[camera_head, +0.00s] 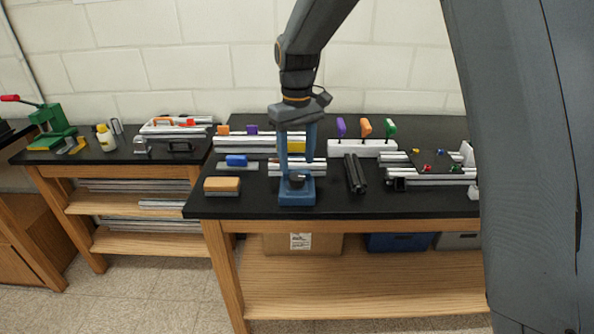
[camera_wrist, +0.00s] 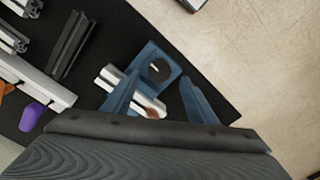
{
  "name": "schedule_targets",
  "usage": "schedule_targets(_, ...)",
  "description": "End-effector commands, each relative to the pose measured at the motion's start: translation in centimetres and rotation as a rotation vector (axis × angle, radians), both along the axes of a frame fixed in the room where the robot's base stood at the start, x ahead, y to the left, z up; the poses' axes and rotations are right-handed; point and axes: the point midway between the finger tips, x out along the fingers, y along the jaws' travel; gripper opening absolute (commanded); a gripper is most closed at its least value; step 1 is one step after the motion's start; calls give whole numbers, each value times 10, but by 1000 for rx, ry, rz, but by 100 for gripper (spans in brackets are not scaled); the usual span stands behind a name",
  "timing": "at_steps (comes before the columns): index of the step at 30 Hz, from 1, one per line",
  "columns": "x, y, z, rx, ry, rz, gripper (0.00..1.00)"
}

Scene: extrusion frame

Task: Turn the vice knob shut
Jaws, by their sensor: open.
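The blue vice (camera_head: 297,198) stands at the front edge of the black worktop, and its dark round knob (camera_head: 297,178) is on top. The vice also shows in the wrist view (camera_wrist: 147,53), with the knob (camera_wrist: 159,70) as a dark disc. My gripper (camera_head: 297,165) points down over the vice, its two blue fingers apart. In the wrist view my gripper (camera_wrist: 160,79) is open, with the knob close to the gap between the fingertips. I cannot tell whether the fingers touch the knob. The fingers partly hide the vice and the bar behind it.
A silver extrusion (camera_head: 318,168) lies behind the vice. Dark extrusions (camera_head: 355,173) lie to its right. A tan block (camera_head: 222,187) and a blue-topped piece (camera_head: 237,160) sit left. A white rack (camera_head: 350,149) with coloured handles stands behind. The worktop's front edge is close.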

Motion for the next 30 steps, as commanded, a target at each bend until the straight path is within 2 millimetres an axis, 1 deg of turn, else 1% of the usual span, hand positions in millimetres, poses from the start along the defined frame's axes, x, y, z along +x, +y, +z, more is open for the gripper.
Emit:
schedule_targets(3,-1,0,-18,-1,3,-1,52)
schedule_targets(6,-1,-1,-32,0,2,-1,52)
schedule_targets(9,-1,0,-41,0,0,-1,52)
schedule_targets(13,0,-1,-47,0,0,-1,52)
schedule_targets(20,0,-1,-49,1,-1,-1,52)
schedule_targets(21,0,-1,-49,1,-1,-1,49)
schedule_targets(23,0,-1,-48,1,-1,-1,39)
schedule_targets(27,0,0,-48,1,-2,-2,15)
schedule_targets(28,0,0,-48,1,-2,-2,11)
schedule_targets(30,0,0,-48,1,-2,-3,11)
